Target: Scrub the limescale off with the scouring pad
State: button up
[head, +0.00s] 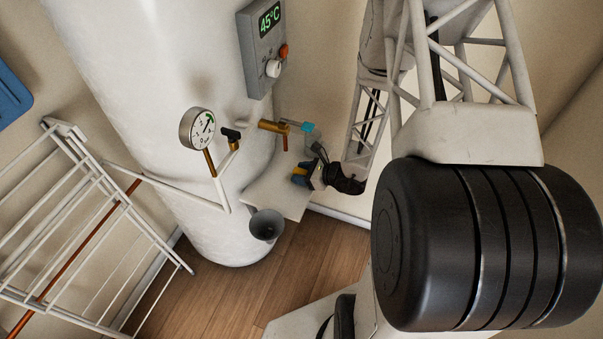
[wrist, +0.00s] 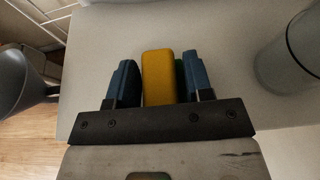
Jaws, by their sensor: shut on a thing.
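My gripper (wrist: 160,78) is shut on the scouring pad (wrist: 158,76), a yellow block with a dark green side, held between its two blue fingers. In the head view my gripper (head: 308,176) is small, over the right part of a pale shelf (head: 262,198) beside the white tank. The pad shows there only as a bit of yellow. In the wrist view the pad is over the pale surface (wrist: 215,30); I cannot tell whether it touches. I cannot make out limescale in either view.
A brass fitting (head: 272,126) with a teal part (head: 307,126) sticks out above the shelf. A grey funnel (head: 266,225) hangs at its front edge. A gauge (head: 198,128) and pipes are left. A white rack (head: 90,215) stands far left. A grey-green cylinder (wrist: 292,55) stands right in the wrist view.

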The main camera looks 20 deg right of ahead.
jog(key=shift+w+r, duration=0.15)
jog(key=shift+w, duration=0.85)
jog(key=shift+w, duration=0.35)
jog(key=shift+s, duration=0.1)
jog(key=shift+s, duration=0.85)
jog(key=shift+s+f, duration=0.25)
jog(key=shift+s, duration=0.2)
dwell(0.3)
